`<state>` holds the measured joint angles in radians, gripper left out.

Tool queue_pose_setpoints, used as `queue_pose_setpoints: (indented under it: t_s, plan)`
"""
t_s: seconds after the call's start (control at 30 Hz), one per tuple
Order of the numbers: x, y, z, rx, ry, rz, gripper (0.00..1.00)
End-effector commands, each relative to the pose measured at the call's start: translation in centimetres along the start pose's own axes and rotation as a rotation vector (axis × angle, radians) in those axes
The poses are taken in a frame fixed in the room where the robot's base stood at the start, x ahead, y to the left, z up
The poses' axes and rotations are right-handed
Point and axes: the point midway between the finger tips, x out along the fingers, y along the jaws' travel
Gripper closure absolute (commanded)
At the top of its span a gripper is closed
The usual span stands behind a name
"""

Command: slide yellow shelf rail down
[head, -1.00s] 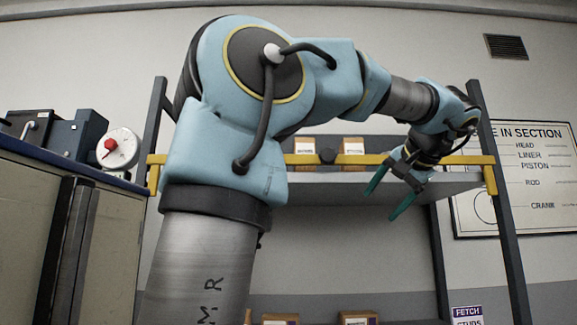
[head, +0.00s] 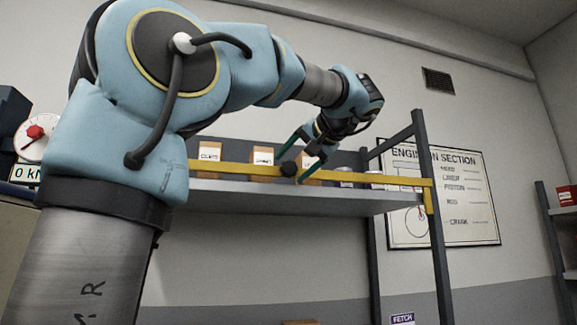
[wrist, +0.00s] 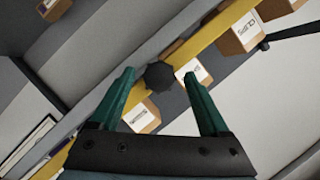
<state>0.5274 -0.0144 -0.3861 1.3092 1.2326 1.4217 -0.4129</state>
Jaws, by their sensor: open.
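The yellow shelf rail (head: 350,177) runs across the front of the upper grey shelf, between its uprights, with a bent end piece at the right upright. A dark round knob (head: 289,168) sits on the rail. My gripper (head: 290,166) is open at the rail, with its green fingers on either side of the knob. In the wrist view the knob (wrist: 159,75) lies between the fingertips of my gripper (wrist: 160,76), and the rail (wrist: 204,40) runs diagonally behind it. I cannot tell whether the fingers touch the knob. My arm hides the rail's left end.
Labelled boxes (head: 262,157) and some cans stand on the upper shelf (head: 330,198) behind the rail. A dark upright (head: 435,230) bounds the shelf at right. A gauge with a red centre (head: 35,132) is at far left. A wall poster (head: 470,205) hangs beyond the shelf.

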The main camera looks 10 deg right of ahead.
Motion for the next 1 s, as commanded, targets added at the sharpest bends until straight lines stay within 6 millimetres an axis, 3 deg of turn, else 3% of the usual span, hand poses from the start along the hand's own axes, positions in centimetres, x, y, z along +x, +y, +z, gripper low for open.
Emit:
queue_pose_setpoints:
  t_s: [0.2,0.53,1.0]
  plan:
    - [2.1,0.0,0.0,0.001,-0.001,0.000,0.20]
    - [2.4,0.1,0.0,0.001,0.000,0.001,0.20]
    - [2.4,0.1,0.0,0.001,0.000,0.001,0.73]
